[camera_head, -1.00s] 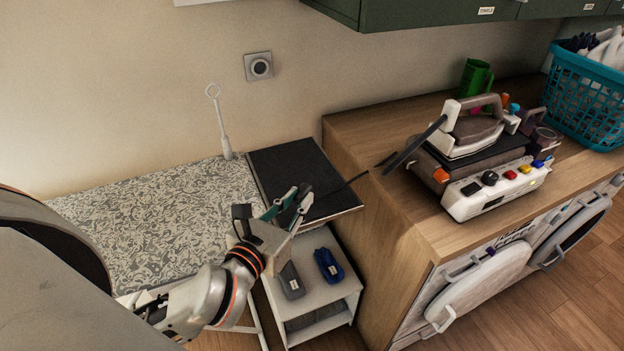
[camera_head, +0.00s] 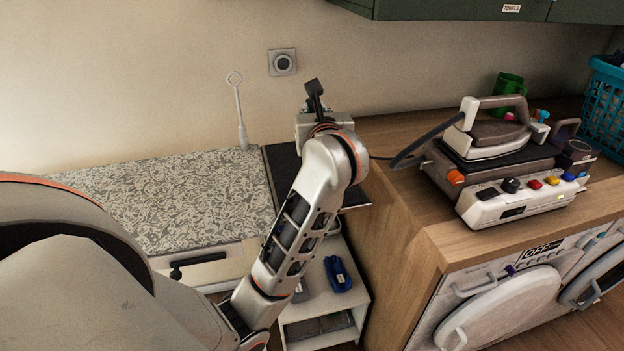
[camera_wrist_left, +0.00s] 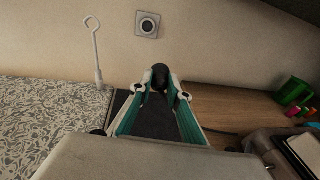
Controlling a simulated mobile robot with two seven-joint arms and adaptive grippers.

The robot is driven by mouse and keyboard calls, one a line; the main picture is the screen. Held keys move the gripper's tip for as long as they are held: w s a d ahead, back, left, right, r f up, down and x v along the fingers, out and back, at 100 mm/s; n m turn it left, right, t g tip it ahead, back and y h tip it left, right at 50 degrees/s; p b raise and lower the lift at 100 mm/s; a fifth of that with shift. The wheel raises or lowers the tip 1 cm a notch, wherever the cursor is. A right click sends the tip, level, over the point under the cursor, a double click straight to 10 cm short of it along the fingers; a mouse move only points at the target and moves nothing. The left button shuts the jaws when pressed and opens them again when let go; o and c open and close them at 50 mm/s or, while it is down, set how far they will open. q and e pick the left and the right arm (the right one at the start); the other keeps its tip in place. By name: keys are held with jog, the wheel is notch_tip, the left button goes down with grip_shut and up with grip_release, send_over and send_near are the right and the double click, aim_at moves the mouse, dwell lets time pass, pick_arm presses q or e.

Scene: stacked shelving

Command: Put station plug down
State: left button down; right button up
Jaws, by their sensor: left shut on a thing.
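The black station plug (camera_wrist_left: 160,77) sits between the fingertips of my left gripper (camera_wrist_left: 159,92), seen in the left wrist view. The gripper is shut on it, with the green-lined fingers on either side. My right gripper is not in view.
A round wall socket (camera_head: 282,62) is on the wall behind. The wooden counter (camera_head: 400,130) has free room left of the station. A low white shelf unit (camera_head: 322,305) holds a blue item (camera_head: 337,273).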

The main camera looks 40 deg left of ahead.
pick_arm(q)
jog(key=shift+w+a+r+n+g+y+b, duration=0.25)
jog(key=shift+w+a+n+g+y+b, duration=0.15)
jog(key=shift+w+n+g+y+b, duration=0.3)
jog(key=shift+w+r+b, duration=0.2)
jog(key=shift+w+b, duration=0.1)
jog(key=shift+b, duration=0.1)
notch_tip(320, 180, down, 14)
jog(key=shift+f+b, duration=0.1)
jog(key=shift+b, duration=1.05)
notch_tip(320, 180, down, 5)
jog(key=shift+r+b, duration=0.1)
jog(key=shift+b, duration=0.3)
jog(key=shift+f, duration=0.25)
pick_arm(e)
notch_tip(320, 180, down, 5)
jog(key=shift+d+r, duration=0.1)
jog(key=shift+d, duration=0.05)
